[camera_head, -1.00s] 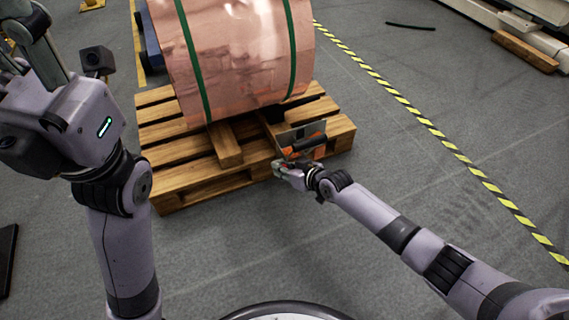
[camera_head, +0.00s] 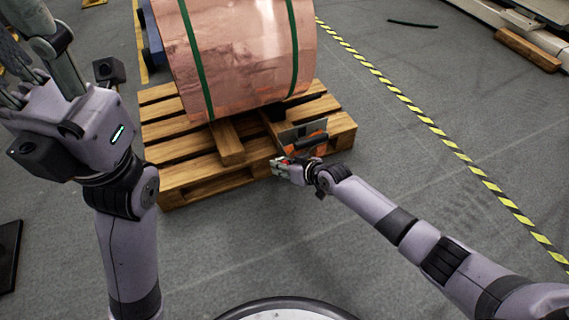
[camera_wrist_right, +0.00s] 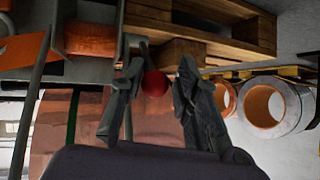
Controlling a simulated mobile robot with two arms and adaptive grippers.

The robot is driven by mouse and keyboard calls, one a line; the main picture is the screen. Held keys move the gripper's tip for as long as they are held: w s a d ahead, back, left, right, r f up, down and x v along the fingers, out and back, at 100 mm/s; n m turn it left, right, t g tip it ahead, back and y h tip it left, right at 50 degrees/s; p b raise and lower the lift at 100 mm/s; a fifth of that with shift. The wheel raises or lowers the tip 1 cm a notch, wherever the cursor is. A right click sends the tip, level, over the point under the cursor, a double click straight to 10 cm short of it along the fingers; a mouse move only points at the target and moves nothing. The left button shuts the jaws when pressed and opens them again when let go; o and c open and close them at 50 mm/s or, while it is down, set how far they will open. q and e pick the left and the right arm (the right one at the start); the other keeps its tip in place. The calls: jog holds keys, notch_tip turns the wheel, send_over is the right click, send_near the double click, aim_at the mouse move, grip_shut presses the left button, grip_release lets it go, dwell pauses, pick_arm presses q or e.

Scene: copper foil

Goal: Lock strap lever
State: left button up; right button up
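A copper foil roll (camera_head: 245,55) with two green straps (camera_head: 196,62) lies on a wooden pallet (camera_head: 190,165). A strapping device (camera_head: 312,143) with a grey plate, a black grip and orange parts is at the pallet's front right edge. My right gripper (camera_head: 276,164) is just left of and below it. In the right wrist view my right gripper (camera_wrist_right: 158,72) is open, with a red knob (camera_wrist_right: 155,83) between its fingers and visible gaps on both sides. The lever below the knob is mostly hidden. My left gripper (camera_head: 35,70) is raised at the left edge, fingers spread and empty.
A yellow-black floor line (camera_head: 440,138) runs along the right. A wooden beam (camera_head: 527,51) lies at the far right. In the right wrist view, metal coils (camera_wrist_right: 272,108) stand at the right. The grey floor in front of the pallet is clear.

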jog(key=shift+o, duration=0.2)
jog(key=shift+w+d+r, duration=0.1)
jog(key=shift+w+d, duration=0.15)
jog(key=shift+s+d+r, duration=0.1)
jog(key=shift+s+d, duration=0.05)
jog(key=v, duration=0.7)
jog(key=shift+s, duration=0.35)
jog(key=shift+c, duration=0.5)
